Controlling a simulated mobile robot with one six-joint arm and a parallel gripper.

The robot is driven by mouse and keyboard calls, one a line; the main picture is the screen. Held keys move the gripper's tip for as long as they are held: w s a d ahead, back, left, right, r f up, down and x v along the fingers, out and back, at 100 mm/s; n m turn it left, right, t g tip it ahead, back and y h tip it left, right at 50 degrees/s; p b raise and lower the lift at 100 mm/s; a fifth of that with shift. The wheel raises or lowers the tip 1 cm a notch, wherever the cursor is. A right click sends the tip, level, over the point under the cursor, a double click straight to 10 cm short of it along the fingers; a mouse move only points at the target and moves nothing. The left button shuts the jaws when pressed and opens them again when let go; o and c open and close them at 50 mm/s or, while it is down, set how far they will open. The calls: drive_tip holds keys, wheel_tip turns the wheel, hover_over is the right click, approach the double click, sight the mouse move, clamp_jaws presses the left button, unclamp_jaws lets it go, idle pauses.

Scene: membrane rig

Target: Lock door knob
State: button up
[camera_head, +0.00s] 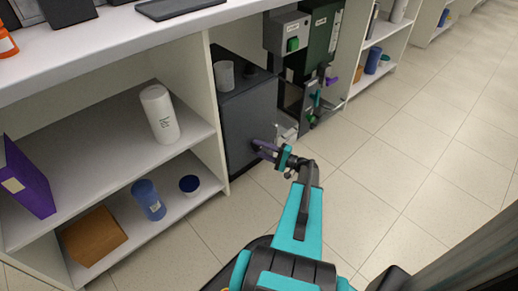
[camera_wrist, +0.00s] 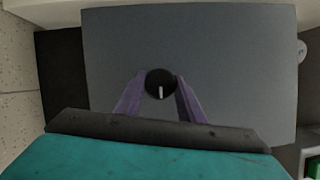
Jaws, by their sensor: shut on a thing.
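The door (camera_wrist: 230,60) is a flat dark grey panel that fills most of the wrist view. In the head view it is the front of a dark grey cabinet (camera_head: 250,112) under the bench. A round black knob (camera_wrist: 160,80) with a white line on it sits on the door; the line points straight down in the wrist view. My gripper (camera_wrist: 160,88) has two purple fingers, one on each side of the knob, and is shut on it. In the head view my gripper (camera_head: 264,149) is at the door's face and the knob is hidden.
A white cup (camera_head: 224,75) stands on the cabinet. Grey and green units (camera_head: 318,40) with coloured handles are to its right. Shelves at left hold a white bottle (camera_head: 160,113), a purple binder (camera_head: 27,178) and a blue container (camera_head: 148,199). The tiled floor (camera_head: 400,150) at right is clear.

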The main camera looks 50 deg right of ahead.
drive_tip(key=o, duration=1)
drive_tip(key=shift+o, duration=0.2)
drive_tip(key=p+v, duration=0.3)
drive_tip(key=v, duration=1)
drive_tip(key=shift+s+d, duration=0.15)
drive_tip(key=shift+s, duration=0.25)
drive_tip(key=shift+w, duration=0.1)
